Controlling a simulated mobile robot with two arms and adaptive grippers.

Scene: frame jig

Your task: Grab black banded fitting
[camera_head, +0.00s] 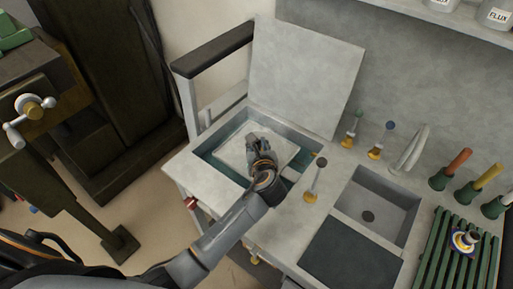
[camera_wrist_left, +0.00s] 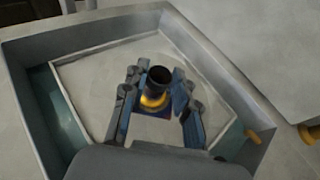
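The black banded fitting (camera_wrist_left: 157,88) stands upright on a pale plate (camera_wrist_left: 90,85) inside the basin in the left wrist view. It is a black tube with a yellow band near its base and a dark blue foot. My left gripper (camera_wrist_left: 155,92) is open around it, one set of fingers on each side, with small gaps visible. In the head view my left gripper (camera_head: 260,148) is low over the pale plate (camera_head: 233,157) and hides the fitting. My right gripper is not in view.
The basin's raised grey rim (camera_head: 209,152) surrounds the plate, with an upright lid panel (camera_head: 305,75) behind. A tap lever (camera_head: 316,180) stands close to my left wrist. A sink (camera_head: 378,205) and green rack (camera_head: 440,255) holding another fitting (camera_head: 464,241) are at right.

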